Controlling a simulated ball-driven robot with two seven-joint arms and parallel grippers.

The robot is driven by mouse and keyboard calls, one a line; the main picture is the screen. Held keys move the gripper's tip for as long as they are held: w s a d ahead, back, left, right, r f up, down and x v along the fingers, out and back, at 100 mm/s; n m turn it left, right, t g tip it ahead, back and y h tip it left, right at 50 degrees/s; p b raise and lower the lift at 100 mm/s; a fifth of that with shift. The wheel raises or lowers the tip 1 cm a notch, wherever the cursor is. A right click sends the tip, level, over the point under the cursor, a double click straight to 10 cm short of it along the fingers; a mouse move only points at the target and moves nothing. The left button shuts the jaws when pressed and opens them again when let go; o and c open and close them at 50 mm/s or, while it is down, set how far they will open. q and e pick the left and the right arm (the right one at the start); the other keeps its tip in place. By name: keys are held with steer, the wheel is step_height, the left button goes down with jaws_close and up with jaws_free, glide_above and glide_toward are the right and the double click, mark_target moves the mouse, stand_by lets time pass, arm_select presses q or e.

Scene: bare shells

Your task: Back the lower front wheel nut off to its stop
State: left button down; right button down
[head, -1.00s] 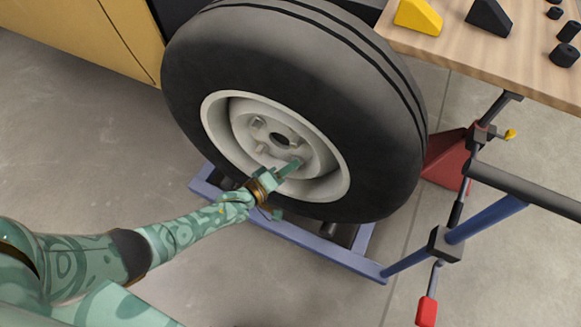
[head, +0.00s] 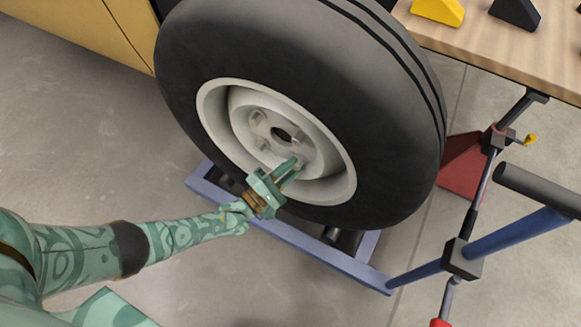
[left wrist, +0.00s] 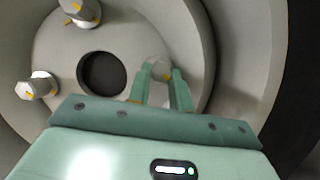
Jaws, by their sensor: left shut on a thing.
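The wheel (head: 365,130) stands with its pale rim facing me. The lower front wheel nut (left wrist: 158,68) sits between the two fingers of my left gripper (head: 294,167), which is shut on it. In the left wrist view the fingers (left wrist: 163,90) lie on either side of the nut, and an orange mark shows on its end. Two other nuts show in the wrist view, one at the top (left wrist: 80,12) and one at the left (left wrist: 40,87), each with an orange mark. My right gripper is in neither view.
A blue wheel dolly frame (head: 320,257) sits under the tyre, with a blue lever and dark grip (head: 535,185) at right. A wooden bench (head: 500,50) with wedges stands at upper right. A red stand (head: 465,165) is behind. Floor at left is clear.

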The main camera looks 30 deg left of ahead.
arm_select(q)
steer(key=shift+f+n, duration=0.15)
steer(key=shift+n, duration=0.45)
steer(key=c, duration=1.3)
jaws_free()
steer(key=shift+o, duration=0.2)
steer(key=shift+s, duration=0.1)
steer(key=v, duration=1.6)
steer(key=shift+f+p, duration=0.35)
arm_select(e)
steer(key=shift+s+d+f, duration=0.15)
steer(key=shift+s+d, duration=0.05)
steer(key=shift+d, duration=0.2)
arm_select(q)
steer(key=shift+d, duration=0.1)
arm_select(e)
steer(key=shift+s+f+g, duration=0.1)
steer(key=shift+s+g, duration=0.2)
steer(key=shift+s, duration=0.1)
